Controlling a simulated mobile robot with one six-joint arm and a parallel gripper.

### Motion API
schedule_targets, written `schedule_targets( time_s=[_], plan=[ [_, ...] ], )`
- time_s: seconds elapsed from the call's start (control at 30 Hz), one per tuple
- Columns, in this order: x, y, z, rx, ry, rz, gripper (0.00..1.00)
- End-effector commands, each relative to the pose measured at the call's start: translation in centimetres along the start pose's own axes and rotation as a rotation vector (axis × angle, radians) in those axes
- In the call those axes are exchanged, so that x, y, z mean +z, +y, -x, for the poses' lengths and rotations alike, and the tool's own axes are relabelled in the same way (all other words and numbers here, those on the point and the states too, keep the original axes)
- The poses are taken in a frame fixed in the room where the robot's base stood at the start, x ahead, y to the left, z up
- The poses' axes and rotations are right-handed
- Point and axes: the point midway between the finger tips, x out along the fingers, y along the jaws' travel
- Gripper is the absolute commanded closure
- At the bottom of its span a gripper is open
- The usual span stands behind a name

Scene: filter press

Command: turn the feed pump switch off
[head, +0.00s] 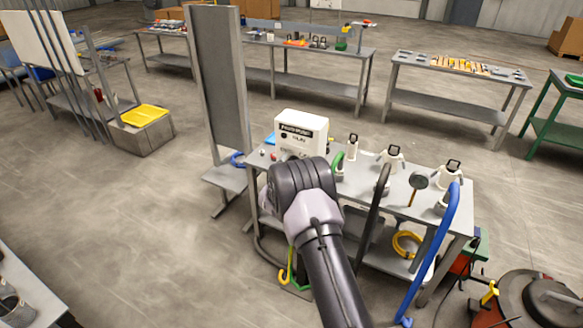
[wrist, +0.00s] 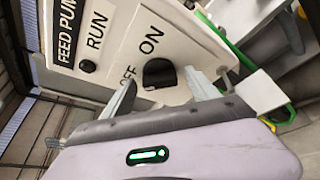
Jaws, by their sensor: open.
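The feed pump box (head: 302,147) is white with a black label and stands on the grey bench in the head view. The wrist view shows its face (wrist: 118,52) close up and tilted, with "FEED PUMP", "RUN", "ON" and "OFF" lettering. The black feed pump switch (wrist: 159,73) sits beside the ON and OFF marks; I cannot tell which way it is set. My gripper (wrist: 158,79) is open, with one finger on each side of the switch in the picture. Contact cannot be made out. In the head view my arm hides the fingers and the switch.
The bench (head: 376,208) also carries several white bottles (head: 392,158) and a dark round-headed tool (head: 418,182). A green loop (head: 338,162) is close right of the box. A blue hose (head: 438,240) and a black hose (head: 375,215) hang at the front. A grey upright panel (head: 218,80) stands left.

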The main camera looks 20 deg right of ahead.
Motion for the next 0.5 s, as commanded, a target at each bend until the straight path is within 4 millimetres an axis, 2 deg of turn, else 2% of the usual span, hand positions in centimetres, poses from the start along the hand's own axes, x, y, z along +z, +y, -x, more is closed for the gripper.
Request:
schedule_targets(
  time_s=[0.17,0.27,0.37,0.5],
  plan=[
    [0.0,0.1,0.4,0.001,0.0,0.0,0.31],
    [0.0,0.2,2.0,0.0,0.001,0.002,0.31],
    [0.1,0.3,4.9,0.001,0.003,0.003,0.31],
    [0.1,0.3,9.8,0.002,0.003,0.003,0.31]
  ],
)
